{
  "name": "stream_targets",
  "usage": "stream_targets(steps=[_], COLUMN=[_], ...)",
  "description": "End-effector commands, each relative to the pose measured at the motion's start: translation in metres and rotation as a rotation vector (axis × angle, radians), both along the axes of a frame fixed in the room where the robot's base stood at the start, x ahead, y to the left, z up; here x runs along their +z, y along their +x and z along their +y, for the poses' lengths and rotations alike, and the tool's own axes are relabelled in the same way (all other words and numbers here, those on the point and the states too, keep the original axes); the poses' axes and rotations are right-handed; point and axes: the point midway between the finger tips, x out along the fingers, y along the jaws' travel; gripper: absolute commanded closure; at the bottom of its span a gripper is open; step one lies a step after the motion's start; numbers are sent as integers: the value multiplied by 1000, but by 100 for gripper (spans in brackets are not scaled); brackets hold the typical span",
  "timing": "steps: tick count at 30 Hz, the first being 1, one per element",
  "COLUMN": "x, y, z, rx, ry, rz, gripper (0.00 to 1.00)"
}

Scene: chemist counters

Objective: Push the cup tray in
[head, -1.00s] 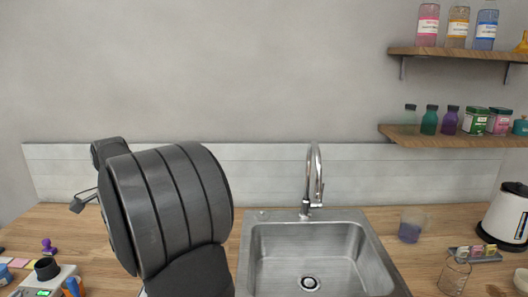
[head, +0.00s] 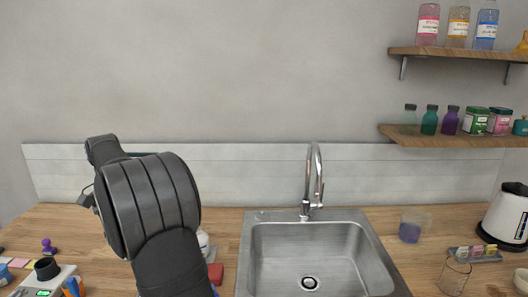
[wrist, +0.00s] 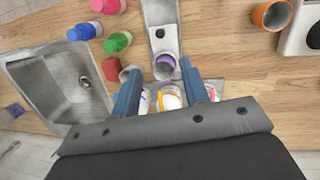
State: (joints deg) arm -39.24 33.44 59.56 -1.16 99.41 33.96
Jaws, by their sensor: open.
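My gripper (wrist: 158,74) shows in the wrist view as two blue fingers, spread apart over the wooden counter. A grey metal tray-like piece (wrist: 163,15) extends from the top edge toward the gap between the fingers; I cannot tell for sure that it is the cup tray. A purple ring-shaped cup (wrist: 165,64) sits at its near end, between the fingertips. White containers, one with an orange band (wrist: 169,98), show between the fingers, partly hidden by the gripper. Contact with any of these is unclear. In the head view my arm hides this area, and the fingers are not seen.
The metal sink (head: 310,250) lies right of my arm in the head view. An orange cup (wrist: 271,14) stands far right, with bare counter between.

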Motion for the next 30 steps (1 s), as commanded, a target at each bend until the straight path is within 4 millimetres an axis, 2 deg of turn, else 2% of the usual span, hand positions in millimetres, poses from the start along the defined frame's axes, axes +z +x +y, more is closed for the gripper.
stream_targets(steps=[9,11,15,16,20,23,30], x=[0,0,0,0,-1,-3,-14], y=[0,0,0,0,-1,-6,-25], z=[0,0,0,0,1,1,1], rx=[12,11,11,11,42,146,639], ry=[0,0,0,0,5,19,74], rz=[5,3,3,3,3,4,5], gripper=[59,68,96,100,100,100,100])
